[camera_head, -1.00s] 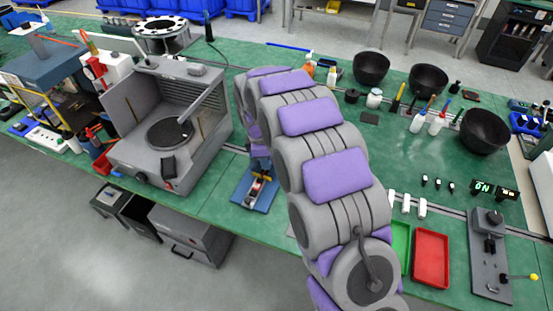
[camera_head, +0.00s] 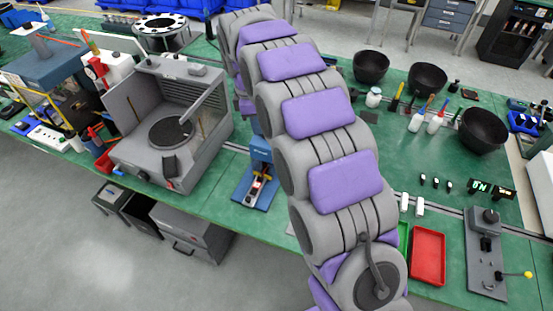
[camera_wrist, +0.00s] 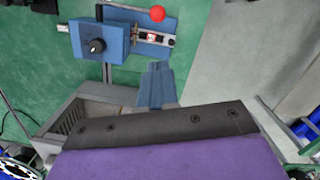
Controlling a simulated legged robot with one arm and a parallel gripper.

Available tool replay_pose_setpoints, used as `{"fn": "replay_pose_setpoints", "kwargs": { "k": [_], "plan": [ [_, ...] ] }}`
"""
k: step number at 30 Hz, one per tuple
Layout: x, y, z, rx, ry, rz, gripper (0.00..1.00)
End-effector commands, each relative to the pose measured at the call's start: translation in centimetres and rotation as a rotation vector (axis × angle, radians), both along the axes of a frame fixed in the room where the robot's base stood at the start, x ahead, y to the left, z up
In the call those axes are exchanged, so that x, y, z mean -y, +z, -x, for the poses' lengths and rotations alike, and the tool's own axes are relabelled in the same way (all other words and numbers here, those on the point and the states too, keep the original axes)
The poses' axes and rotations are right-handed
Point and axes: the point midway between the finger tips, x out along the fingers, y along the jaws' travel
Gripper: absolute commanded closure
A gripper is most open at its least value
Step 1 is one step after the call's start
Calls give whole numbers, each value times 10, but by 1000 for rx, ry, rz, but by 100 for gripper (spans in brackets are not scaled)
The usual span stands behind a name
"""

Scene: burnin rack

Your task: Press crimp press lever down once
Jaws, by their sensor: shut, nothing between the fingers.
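The blue press (camera_head: 260,150) stands on its base plate on the green bench, just left of my arm in the head view. I take it to be the crimp press. Its upper part is partly hidden by my arm. In the wrist view the press (camera_wrist: 120,40) lies at the top, with a black knob on its body and a red ball (camera_wrist: 157,14) that looks like the lever's end. My gripper (camera_wrist: 157,68) is shut and empty, below the press in the picture and apart from the ball. My gripper is hidden in the head view.
A grey cabinet with a round plate (camera_head: 170,132) stands left of the press. A red tray (camera_head: 428,256) and a grey fixture with a yellow knob (camera_head: 487,250) are at the right. Black bowls (camera_head: 428,79) stand farther back. Bare green bench lies in the middle right.

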Motion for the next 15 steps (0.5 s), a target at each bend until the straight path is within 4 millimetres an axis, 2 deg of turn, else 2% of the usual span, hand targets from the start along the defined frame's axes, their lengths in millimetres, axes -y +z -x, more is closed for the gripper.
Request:
{"fn": "replay_pose_setpoints", "kwargs": {
  "k": [6,15],
  "plan": [
    [-1,17,0,-3,0,2,100],
    [-2,19,1,-4,0,1,100]
  ]
}}
